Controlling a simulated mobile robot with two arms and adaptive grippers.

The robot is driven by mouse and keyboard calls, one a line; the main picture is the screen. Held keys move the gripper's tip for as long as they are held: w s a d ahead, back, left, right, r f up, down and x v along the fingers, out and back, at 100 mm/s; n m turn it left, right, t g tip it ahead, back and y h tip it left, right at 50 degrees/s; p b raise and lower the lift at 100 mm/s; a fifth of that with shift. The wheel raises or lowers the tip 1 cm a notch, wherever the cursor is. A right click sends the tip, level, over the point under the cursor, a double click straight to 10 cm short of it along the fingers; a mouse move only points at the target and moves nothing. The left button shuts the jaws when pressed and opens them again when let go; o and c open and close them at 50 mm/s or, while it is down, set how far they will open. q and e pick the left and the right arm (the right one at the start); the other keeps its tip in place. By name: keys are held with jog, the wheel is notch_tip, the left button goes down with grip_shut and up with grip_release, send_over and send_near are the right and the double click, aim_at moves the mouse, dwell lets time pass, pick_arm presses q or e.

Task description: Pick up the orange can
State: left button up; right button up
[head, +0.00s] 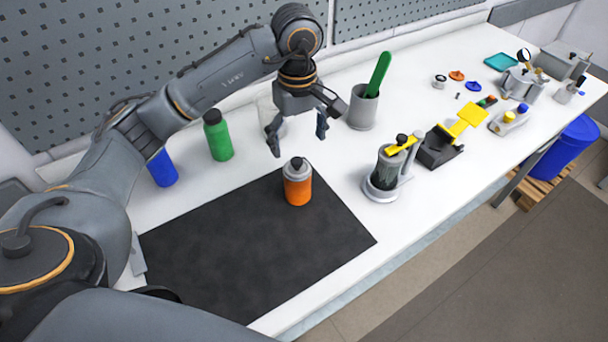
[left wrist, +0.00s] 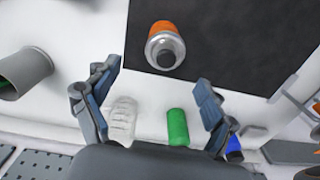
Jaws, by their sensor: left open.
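The orange can (head: 298,184) stands upright on the black mat (head: 238,262), near the mat's back edge. It has a grey upper part and a dark cap. In the left wrist view the orange can (left wrist: 165,45) shows beyond the fingertips, between their lines and clear of both. My left gripper (head: 298,136) is open and empty, above and behind the can in the head view. Its two fingers also show in the left wrist view (left wrist: 160,85). The right gripper is not in view.
A green bottle (head: 217,136), a blue can (head: 162,168) and a clear container (head: 270,115) stand left of or behind the gripper. A grey cup (head: 362,108) holds a green tool. A grey device with a yellow lever (head: 388,172) stands right of the can. The mat's front is clear.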

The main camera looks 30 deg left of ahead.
aim_at(297, 160)
pick_arm(q)
jog(key=f, duration=0.1)
jog(key=s+f, duration=0.1)
jog(key=f, duration=0.1)
jog(key=shift+s+p, duration=0.25)
jog(key=shift+p, duration=0.15)
jog(key=f, duration=0.3)
jog(key=shift+w+f+p, duration=0.25)
jog(key=shift+p, duration=0.05)
jog(key=shift+w+f, duration=0.1)
jog(key=shift+f, duration=0.15)
notch_tip(297, 160, down, 4)
jog(key=p, duration=0.2)
jog(key=shift+p, duration=0.35)
jog(key=shift+f, duration=0.5)
jog(key=c, duration=1.4)
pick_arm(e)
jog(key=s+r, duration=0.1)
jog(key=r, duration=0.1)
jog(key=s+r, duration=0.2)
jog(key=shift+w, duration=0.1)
